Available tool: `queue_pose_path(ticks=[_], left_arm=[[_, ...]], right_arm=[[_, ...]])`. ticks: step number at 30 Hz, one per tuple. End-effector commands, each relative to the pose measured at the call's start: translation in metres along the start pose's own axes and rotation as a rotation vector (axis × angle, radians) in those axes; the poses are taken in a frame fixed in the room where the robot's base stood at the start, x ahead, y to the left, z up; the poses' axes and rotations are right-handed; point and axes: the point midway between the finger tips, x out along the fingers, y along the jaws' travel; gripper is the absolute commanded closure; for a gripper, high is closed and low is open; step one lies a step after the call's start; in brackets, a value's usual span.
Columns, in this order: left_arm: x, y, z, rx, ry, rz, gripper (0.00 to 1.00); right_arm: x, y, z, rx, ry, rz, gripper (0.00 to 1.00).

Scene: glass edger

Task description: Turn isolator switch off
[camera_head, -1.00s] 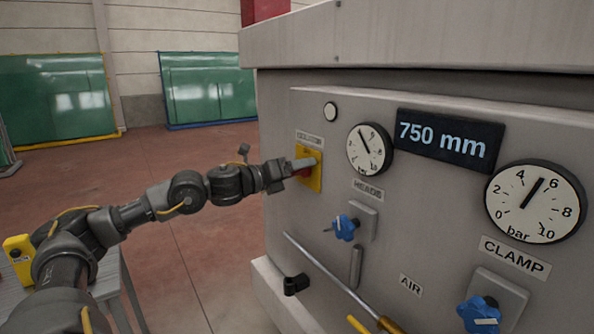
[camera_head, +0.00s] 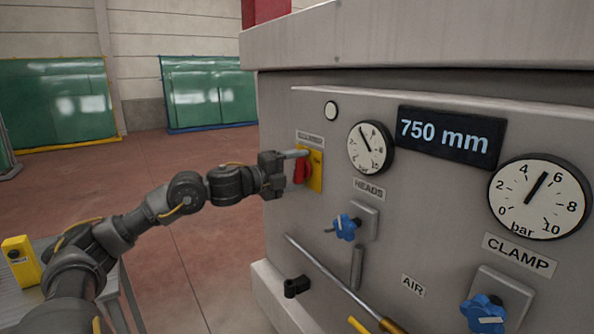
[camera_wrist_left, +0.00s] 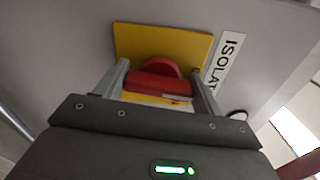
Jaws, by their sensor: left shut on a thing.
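The isolator switch has a red handle (camera_head: 301,171) on a yellow plate (camera_head: 316,170), mounted on the left part of the grey machine panel. In the left wrist view the red handle (camera_wrist_left: 158,86) lies between my two fingers, in front of the yellow plate (camera_wrist_left: 190,45). An ISOLATOR label (camera_wrist_left: 226,65) is beside the plate, partly cut off by a finger. My left gripper (camera_head: 296,165) is shut on the red handle; its fingers (camera_wrist_left: 165,85) stand on either side of it. The handle's exact angle is hard to tell. My right gripper is not in view.
The panel also carries the HEADS gauge (camera_head: 370,148), a blue knob (camera_head: 345,227), a 750 mm display (camera_head: 449,136), the CLAMP gauge (camera_head: 540,197) and another blue knob (camera_head: 484,312). A long rod (camera_head: 330,280) slants below. Open floor (camera_head: 200,240) lies left of the machine.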

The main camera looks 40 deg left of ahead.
Motion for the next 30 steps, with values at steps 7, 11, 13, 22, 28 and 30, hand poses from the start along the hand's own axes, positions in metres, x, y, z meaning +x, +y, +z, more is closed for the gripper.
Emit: queue_pose_path(ticks=[7, 11, 13, 22, 28, 30], left_arm=[[0.0001, 0.0005, 0.0005, -0.096, -0.002, 0.0, 0.54], [0.0001, 0.0007, 0.0005, -0.119, -0.001, 0.001, 0.54], [0.0, 0.0007, 0.0005, -0.126, -0.001, 0.001, 0.54], [0.0, 0.0007, 0.0004, -0.131, -0.001, 0.0, 0.54], [0.0001, 0.0007, 0.0003, -0.13, -0.001, 0.0, 0.18], [0.0001, 0.0007, 0.0002, -0.13, -0.001, 0.0, 0.1]], right_arm=[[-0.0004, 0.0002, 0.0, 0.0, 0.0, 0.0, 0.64], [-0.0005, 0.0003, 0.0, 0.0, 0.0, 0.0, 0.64], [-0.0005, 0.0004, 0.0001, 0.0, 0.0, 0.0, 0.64], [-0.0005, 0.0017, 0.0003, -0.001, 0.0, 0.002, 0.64], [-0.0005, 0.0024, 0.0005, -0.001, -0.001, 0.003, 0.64], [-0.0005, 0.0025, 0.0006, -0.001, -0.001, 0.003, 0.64]])
